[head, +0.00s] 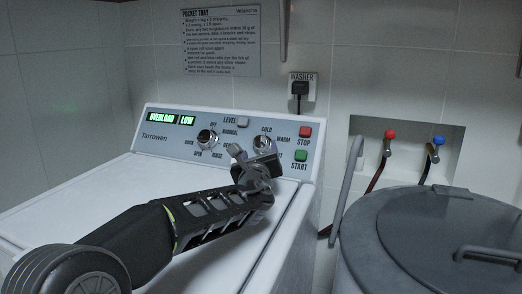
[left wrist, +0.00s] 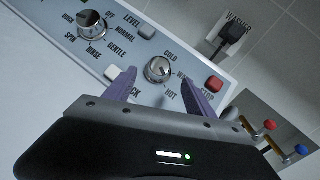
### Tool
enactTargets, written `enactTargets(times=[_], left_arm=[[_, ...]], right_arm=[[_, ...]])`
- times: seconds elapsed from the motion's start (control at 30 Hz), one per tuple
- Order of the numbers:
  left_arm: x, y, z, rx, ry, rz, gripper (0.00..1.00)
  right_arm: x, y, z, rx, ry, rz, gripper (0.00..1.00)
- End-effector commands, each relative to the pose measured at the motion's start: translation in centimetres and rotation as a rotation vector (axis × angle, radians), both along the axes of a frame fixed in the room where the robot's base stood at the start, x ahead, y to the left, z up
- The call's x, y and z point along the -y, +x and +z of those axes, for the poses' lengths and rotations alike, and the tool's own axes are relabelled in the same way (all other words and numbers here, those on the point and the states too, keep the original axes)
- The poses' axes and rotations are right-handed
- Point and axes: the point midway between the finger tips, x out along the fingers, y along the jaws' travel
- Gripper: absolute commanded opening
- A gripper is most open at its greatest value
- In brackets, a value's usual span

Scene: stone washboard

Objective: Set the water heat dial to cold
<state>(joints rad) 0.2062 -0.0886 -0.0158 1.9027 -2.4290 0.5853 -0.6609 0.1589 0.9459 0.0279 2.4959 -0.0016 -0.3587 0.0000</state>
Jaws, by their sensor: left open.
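The water heat dial (left wrist: 158,69) is a round silver knob on the washer's panel, with COLD, WARM and HOT printed around it. In the left wrist view it shows between and just beyond the two purple fingers; I cannot read its pointer setting. In the head view the dial (head: 264,143) is partly hidden by my left gripper (head: 256,158). My left gripper is open, with its fingers (left wrist: 159,86) on either side of the dial; whether they touch it is not clear. My right gripper is out of view.
The cycle dial (head: 207,138) sits left of the heat dial. A red STOP button (head: 305,132) and green START button (head: 301,155) are close on the right. A white button (head: 243,122) is above. A grey lidded bin (head: 440,235) stands right of the washer (head: 95,195).

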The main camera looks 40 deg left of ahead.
Motion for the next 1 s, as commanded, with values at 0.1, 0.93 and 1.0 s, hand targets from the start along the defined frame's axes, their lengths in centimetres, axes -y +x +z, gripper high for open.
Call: enactTargets(times=[0.1, 0.93, 1.0], left_arm=[[0.0, 0.0, 0.0, 0.0, -0.001, 0.0, 0.64], [-4.6, 6.4, -0.1, -0.001, -0.002, -0.001, 0.64], [-4.6, 6.3, -0.1, 0.0, -0.003, -0.001, 0.64]], right_arm=[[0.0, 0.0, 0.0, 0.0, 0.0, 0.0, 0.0], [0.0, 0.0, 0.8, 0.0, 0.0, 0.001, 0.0], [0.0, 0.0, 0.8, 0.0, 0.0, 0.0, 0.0]])
